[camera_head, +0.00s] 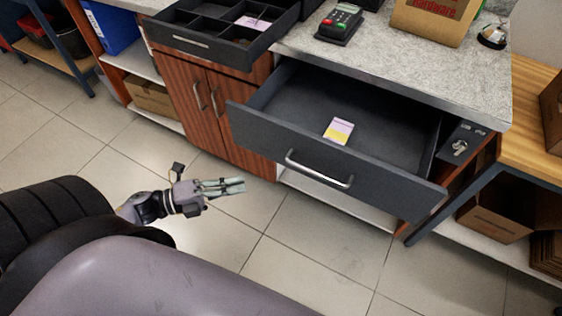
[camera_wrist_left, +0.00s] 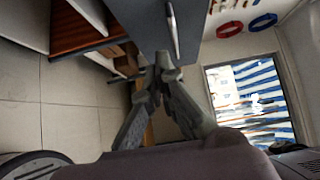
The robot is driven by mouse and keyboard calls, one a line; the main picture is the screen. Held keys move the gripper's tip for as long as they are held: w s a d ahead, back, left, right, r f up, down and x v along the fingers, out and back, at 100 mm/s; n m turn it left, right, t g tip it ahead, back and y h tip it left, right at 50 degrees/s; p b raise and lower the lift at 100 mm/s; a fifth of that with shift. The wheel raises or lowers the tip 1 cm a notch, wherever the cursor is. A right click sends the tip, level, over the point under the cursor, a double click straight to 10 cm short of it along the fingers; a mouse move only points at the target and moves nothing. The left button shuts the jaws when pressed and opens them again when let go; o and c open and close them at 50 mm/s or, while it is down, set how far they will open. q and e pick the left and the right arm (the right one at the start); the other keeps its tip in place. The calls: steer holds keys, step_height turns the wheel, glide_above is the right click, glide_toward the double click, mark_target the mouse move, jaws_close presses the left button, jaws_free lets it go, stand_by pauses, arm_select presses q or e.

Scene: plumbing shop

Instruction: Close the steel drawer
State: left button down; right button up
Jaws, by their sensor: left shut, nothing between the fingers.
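The large grey drawer (camera_head: 254,133) under the stone counter stands pulled out in the head view, with a steel bar handle (camera_head: 318,169) on its front. A small yellow and pink pad (camera_head: 339,131) lies inside it. My left gripper (camera_head: 241,186) is shut and empty, to the left of the drawer's handle and apart from it in the head view. In the left wrist view the shut fingertips (camera_wrist_left: 166,72) show just below a grey panel with a bar handle (camera_wrist_left: 173,30); I cannot tell if they touch. My right gripper is not in view.
A divided cash drawer (camera_head: 208,48) also stands open at the upper left, above wooden cabinet doors (camera_head: 205,108). A card terminal (camera_head: 339,24) and a bell (camera_head: 492,36) stand on the counter. The tiled floor (camera_head: 285,230) before the drawer is clear.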

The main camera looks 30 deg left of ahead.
arm_select(q)
steer(key=shift+w+a+p+x, duration=0.35)
steer(key=shift+x, duration=1.7)
steer(key=shift+w+a+p+x, duration=0.35)
steer(key=shift+x, duration=1.7)
steer(key=shift+w+a+p+x, duration=0.35)
steer(key=shift+w+x, duration=0.05)
steer(key=shift+x, duration=1.7)
steer(key=shift+f, duration=0.15)
